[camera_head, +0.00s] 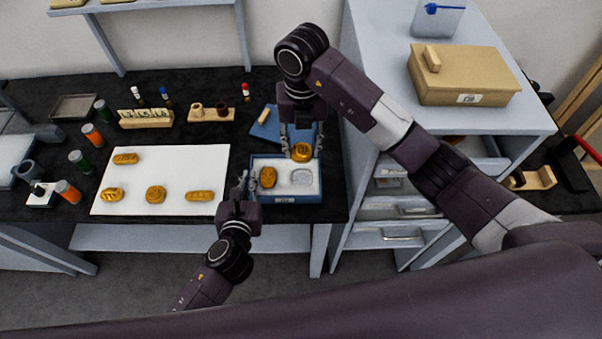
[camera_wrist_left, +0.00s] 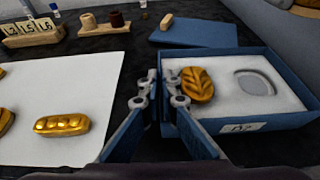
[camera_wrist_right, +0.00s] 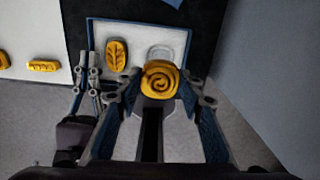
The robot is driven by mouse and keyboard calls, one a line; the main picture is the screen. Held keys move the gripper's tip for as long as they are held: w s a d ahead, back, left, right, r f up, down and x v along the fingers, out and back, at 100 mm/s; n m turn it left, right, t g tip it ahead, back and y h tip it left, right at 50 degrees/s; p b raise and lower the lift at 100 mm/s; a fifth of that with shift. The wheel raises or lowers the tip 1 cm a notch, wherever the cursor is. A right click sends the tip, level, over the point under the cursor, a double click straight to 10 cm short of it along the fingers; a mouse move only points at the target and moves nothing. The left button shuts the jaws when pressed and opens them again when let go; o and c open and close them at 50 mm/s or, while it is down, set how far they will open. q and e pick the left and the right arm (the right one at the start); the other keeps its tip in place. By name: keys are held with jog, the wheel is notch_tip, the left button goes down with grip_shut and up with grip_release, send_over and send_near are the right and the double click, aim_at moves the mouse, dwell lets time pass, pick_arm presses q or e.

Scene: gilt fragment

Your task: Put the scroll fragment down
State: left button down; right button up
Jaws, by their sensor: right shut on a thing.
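The scroll fragment, a gold piece with a spiral (camera_head: 301,152), is between the fingers of my right gripper (camera_head: 302,150). In the right wrist view the spiral (camera_wrist_right: 160,79) faces up, in front of an empty pale recess (camera_wrist_right: 160,52). The blue box (camera_head: 286,199) has a white insert with this recess (camera_head: 302,177) on its right and a gold leaf fragment (camera_head: 268,177) on its left. My left gripper (camera_wrist_left: 163,78) is at the box's left edge, its fingers close together on either side of the wall; whether they press on it is unclear.
A white mat (camera_head: 128,177) with several gold fragments lies left of the box. The blue lid (camera_head: 268,128) lies behind it. Number blocks (camera_head: 146,118), a peg holder (camera_head: 211,115) and bottles stand around. A cabinet with a tan box (camera_head: 465,78) is at right.

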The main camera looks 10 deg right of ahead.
aim_at(303, 179)
notch_tip(303, 179, down, 10)
jog(key=shift+f, duration=0.1)
jog(key=shift+s, duration=0.1)
dwell(0.3)
pick_arm(q)
jog(key=shift+s+d+r, duration=0.15)
jog(key=shift+s+r, duration=0.1)
pick_arm(e)
jog(key=shift+s+d+f, duration=0.15)
jog(key=shift+s+f, duration=0.2)
jog(key=shift+f, duration=0.3)
jog(key=o, duration=0.9)
pick_arm(q)
jog(key=shift+w+f, duration=0.1)
jog(key=shift+w, duration=0.15)
pick_arm(e)
jog(key=shift+o, duration=0.3)
jog(key=shift+w+f, duration=0.15)
jog(key=shift+w, duration=0.1)
jog(key=shift+s, duration=0.1)
